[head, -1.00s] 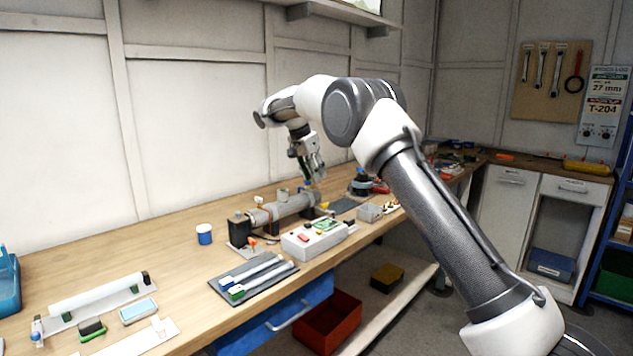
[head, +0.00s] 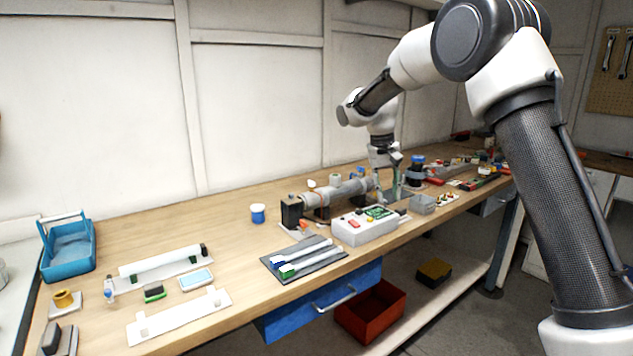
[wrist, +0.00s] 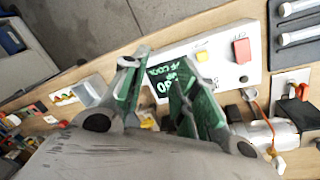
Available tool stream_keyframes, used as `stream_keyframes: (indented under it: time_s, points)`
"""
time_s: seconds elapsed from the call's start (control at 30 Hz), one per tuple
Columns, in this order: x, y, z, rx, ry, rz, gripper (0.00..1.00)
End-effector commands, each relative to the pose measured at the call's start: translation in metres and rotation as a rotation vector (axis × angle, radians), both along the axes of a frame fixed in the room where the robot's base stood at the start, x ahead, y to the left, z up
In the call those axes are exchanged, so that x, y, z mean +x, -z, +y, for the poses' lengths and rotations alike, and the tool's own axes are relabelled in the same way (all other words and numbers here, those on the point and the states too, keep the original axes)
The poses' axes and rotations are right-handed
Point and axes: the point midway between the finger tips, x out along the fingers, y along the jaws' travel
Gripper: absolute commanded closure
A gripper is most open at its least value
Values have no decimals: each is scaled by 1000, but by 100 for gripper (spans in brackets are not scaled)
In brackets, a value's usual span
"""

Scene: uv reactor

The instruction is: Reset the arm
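My gripper (head: 388,185) hangs from the bent arm over the back of the bench, near the right end of a grey cylinder (head: 345,192). In the wrist view my gripper (wrist: 158,78) has its two green-padded fingers apart. I see nothing held between them. Behind the fingers is the white control box (wrist: 220,60) with a red button, a yellow button and a green-lit display. The control box also shows in the head view (head: 352,229), in front of the cylinder. Whether the fingers touch anything is unclear.
A dark mat (head: 320,262) with white tubes lies near the front edge of the bench (head: 225,235). A grey box (head: 422,204) and clutter are at right. A red bin (head: 371,310) is below.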

Motion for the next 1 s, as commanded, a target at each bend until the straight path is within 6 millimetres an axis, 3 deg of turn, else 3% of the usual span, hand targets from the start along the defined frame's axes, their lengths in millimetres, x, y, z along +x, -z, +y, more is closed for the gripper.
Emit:
stream_keyframes:
  time_s: [0.1, 0.3, 0.6, 0.7, 0.8, 1.0]
  points:
    - [-61, -23, -31, 41, -97, 25, 71]
    - [-178, -49, -82, 110, -216, 20, 71]
    - [-341, -52, -134, 178, -197, -94, 71]
    - [-377, -50, -144, 186, -157, -152, 71]
    - [-396, -56, -152, 183, -131, -219, 71]
    - [-404, -76, -160, 175, -102, -318, 71]
